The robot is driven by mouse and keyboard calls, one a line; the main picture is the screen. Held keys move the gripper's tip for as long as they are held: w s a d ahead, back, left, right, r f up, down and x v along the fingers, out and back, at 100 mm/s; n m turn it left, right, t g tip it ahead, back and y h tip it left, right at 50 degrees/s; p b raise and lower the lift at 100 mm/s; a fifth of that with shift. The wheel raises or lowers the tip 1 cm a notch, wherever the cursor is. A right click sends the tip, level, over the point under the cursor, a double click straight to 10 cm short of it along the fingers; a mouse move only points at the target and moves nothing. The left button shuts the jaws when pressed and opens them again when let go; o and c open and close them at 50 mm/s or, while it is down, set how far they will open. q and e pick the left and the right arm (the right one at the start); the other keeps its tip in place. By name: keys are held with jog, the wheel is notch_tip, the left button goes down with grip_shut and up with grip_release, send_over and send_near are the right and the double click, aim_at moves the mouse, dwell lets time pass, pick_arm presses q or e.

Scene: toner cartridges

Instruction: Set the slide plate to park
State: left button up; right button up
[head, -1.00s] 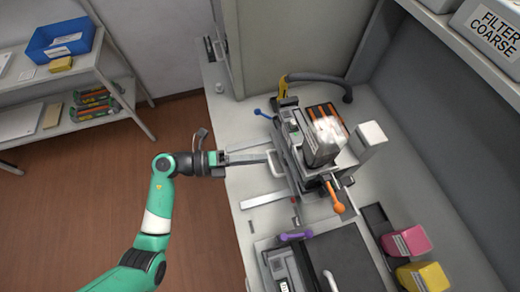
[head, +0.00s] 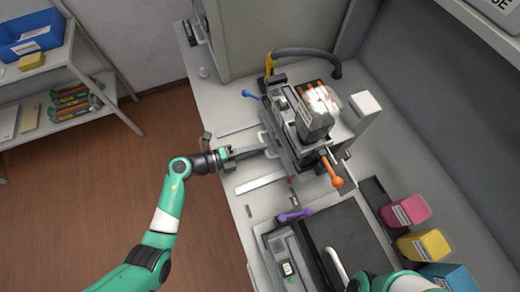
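The grey filling machine (head: 290,140) stands on the bench with a dark cartridge (head: 314,122) on top. A pale loop handle (head: 264,139) sticks out from its left side, seemingly on the slide plate; the plate itself is mostly hidden under the machine. My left gripper (head: 262,149) reaches in from the left with its fingertips at this handle. I cannot tell whether the fingers are closed on it or only beside it. Of my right arm only a green link shows at the bottom right; its gripper is out of view.
A blue lever (head: 252,94) and an orange lever (head: 332,171) stick out from the machine. A second machine with a purple lever (head: 295,215) stands in front. Pink (head: 405,211), yellow (head: 424,245) and blue (head: 449,277) cartridges line the right. Flat metal strips lie near my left gripper.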

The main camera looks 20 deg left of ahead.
pick_arm(q)
jog(key=shift+w+d, duration=0.3)
grip_shut()
dwell(1.3)
